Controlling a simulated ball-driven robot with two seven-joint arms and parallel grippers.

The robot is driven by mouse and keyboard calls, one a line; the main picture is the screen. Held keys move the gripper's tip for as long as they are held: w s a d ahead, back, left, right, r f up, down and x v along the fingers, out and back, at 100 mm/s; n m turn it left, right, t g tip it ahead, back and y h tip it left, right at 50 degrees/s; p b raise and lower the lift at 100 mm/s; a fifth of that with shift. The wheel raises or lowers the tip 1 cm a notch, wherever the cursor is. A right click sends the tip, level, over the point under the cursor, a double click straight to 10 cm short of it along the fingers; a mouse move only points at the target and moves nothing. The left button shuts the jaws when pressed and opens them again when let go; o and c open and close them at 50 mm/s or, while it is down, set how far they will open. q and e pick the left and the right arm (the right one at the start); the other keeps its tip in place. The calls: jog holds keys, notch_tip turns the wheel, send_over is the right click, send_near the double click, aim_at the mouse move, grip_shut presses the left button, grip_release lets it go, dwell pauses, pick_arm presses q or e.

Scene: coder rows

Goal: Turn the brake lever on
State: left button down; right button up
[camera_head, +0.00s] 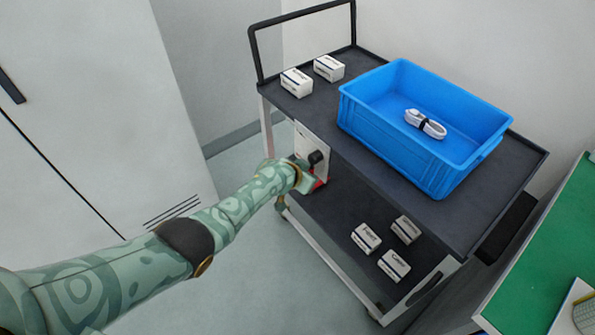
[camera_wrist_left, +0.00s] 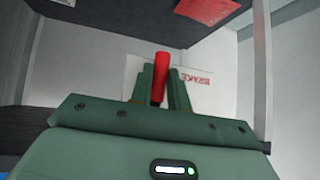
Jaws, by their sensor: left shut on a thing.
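The brake lever is a red bar (camera_wrist_left: 159,78) in the left wrist view, held between my left gripper's two green fingers (camera_wrist_left: 160,88). Behind it is a white plate (camera_wrist_left: 197,92) with red lettering that reads BRAKE. In the head view my left gripper (camera_head: 307,178) reaches the side of the cart, and a bit of red (camera_head: 318,185) shows beside it. The white plate (camera_head: 308,143) is on the cart's left end, with a black knob (camera_head: 316,157) just above the gripper. The arm and gripper hide most of the lever in the head view. My right gripper is not in view.
The dark cart (camera_head: 500,212) carries a blue crate (camera_head: 400,150) with a white coiled cable (camera_head: 425,124) inside. Small white boxes (camera_head: 297,82) stand on the top and several on the lower shelf (camera_head: 340,215). A green-topped table (camera_head: 545,260) is at right.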

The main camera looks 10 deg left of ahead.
pick_arm(q)
jog(key=shift+s+d, duration=0.1)
jog(key=shift+d, duration=0.05)
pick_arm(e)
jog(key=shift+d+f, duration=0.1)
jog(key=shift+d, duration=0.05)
pick_arm(q)
jog(key=shift+h, duration=0.3)
jog(key=c, duration=1.3)
grip_release()
jog(key=p+v, duration=1.2)
jog(key=v, duration=0.4)
jog(key=shift+r+p, duration=0.3)
jog(key=shift+p, duration=0.05)
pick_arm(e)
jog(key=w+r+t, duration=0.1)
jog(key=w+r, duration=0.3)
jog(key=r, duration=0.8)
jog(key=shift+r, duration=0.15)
